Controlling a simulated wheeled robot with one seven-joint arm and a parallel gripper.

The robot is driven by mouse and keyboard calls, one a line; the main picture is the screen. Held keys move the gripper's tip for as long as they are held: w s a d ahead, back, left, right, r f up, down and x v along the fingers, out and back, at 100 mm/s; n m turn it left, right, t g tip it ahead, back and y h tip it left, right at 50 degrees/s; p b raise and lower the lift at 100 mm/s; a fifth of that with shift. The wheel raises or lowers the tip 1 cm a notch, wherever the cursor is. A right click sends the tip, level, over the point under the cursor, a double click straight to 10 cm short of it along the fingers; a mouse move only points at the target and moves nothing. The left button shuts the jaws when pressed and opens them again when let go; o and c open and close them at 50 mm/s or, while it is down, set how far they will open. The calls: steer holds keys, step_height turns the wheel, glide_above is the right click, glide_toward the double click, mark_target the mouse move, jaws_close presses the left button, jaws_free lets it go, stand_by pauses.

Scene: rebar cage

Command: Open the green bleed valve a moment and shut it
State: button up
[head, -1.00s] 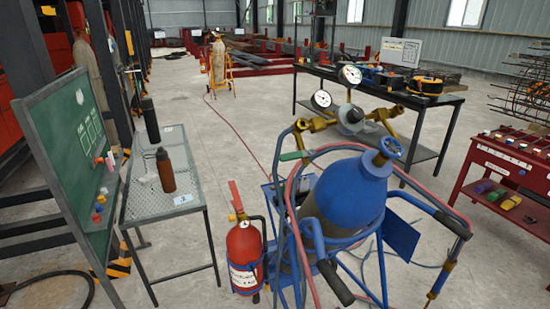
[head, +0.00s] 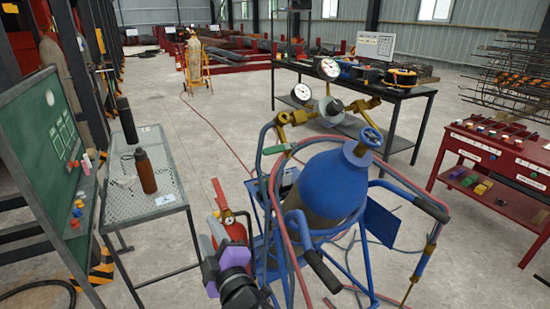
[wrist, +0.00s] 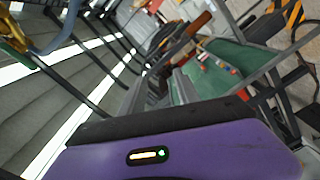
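The green bleed valve (head: 279,149) shows as a small green lever beside the brass fitting, at the left of the gauges on the blue cylinder's cart. In the wrist view a small green part (wrist: 18,58) next to brass shows at the upper left edge, probably the same valve. My gripper (head: 212,236), purple and dark with grey fingers, is low in front of the fire extinguisher. It is below and left of the valve and apart from it. No held thing shows. The finger gap is not clear in either view.
The blue cylinder (head: 332,185) stands in a blue tube cart with red hoses looping around it. The fire extinguisher (head: 232,226) is partly hidden behind my gripper. A mesh table (head: 168,187) with bottles and a green board (head: 50,150) stand at the left. A red cart (head: 500,160) stands right.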

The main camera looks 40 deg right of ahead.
steer(key=w+d+r+g+h, duration=0.5)
steer(key=w+d+r+h, duration=0.3)
steer(key=r, duration=0.3)
steer(key=m+g+h, duration=0.1)
steer(key=g+h, duration=0.2)
steer(key=g, duration=0.9)
glide_toward(272, 150)
steer(key=x, duration=0.3)
steer(key=shift+w+d, duration=0.2)
steer(key=shift+w, duration=0.05)
steer(key=shift+s+d+f, duration=0.15)
steer(key=shift+s+d, duration=0.15)
steer(key=shift+d, duration=0.2)
steer(key=shift+x, duration=3.45)
jaws_close()
